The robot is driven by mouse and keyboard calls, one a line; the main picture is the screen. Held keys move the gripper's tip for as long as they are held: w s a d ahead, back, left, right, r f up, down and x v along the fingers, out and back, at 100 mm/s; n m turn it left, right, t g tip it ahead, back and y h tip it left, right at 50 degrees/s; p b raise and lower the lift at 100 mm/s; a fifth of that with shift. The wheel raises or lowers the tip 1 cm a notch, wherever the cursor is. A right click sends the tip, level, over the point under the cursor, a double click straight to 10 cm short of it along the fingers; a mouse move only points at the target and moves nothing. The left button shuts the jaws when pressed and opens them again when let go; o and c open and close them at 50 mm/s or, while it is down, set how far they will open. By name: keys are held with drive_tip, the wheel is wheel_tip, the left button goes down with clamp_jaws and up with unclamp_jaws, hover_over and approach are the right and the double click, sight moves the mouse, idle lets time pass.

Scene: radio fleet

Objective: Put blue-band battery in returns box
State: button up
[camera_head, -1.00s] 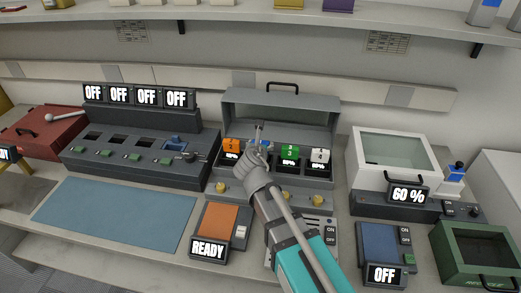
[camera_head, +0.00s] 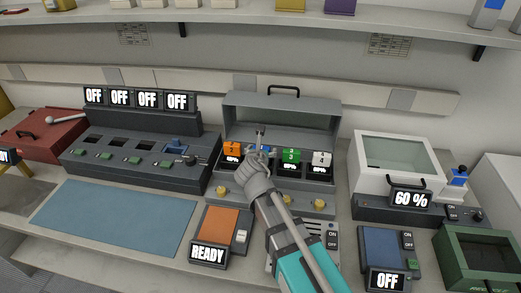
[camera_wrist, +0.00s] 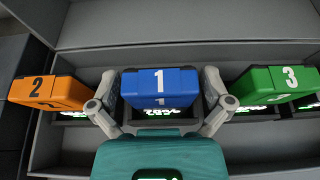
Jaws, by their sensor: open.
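My gripper (camera_head: 260,136) is open over the grey case at the middle of the bench. In the wrist view my gripper (camera_wrist: 160,88) has one finger at each side of a blue block marked 1 (camera_wrist: 160,82), which sits in its slot. The head view shows only a bit of this blue block (camera_head: 266,149) behind my gripper. I cannot tell whether the fingers touch it. A blue piece (camera_head: 174,144) stands in the last bay of the dark charger. A small blue-banded item (camera_head: 459,176) stands at the right. I cannot tell which box is the returns box.
In the case, an orange block (camera_head: 231,148) lies left of the blue one; green (camera_head: 289,154) and white (camera_head: 321,159) blocks lie right. The raised lid (camera_head: 280,110) stands behind. A red box (camera_head: 45,136) is far left, a green box (camera_head: 480,258) far right. The blue mat (camera_head: 115,218) is clear.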

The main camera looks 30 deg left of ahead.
drive_tip(key=shift+r, duration=0.15)
drive_tip(key=shift+s+r, duration=0.1)
drive_tip(key=shift+s, duration=0.05)
drive_tip(key=p+v, duration=0.4)
drive_tip(key=v, duration=0.7)
drive_tip(key=shift+s+d+p, duration=0.15)
drive_tip(key=shift+s+p, duration=0.2)
drive_tip(key=shift+p, duration=0.05)
drive_tip(key=shift+r, duration=0.1)
idle(1.1)
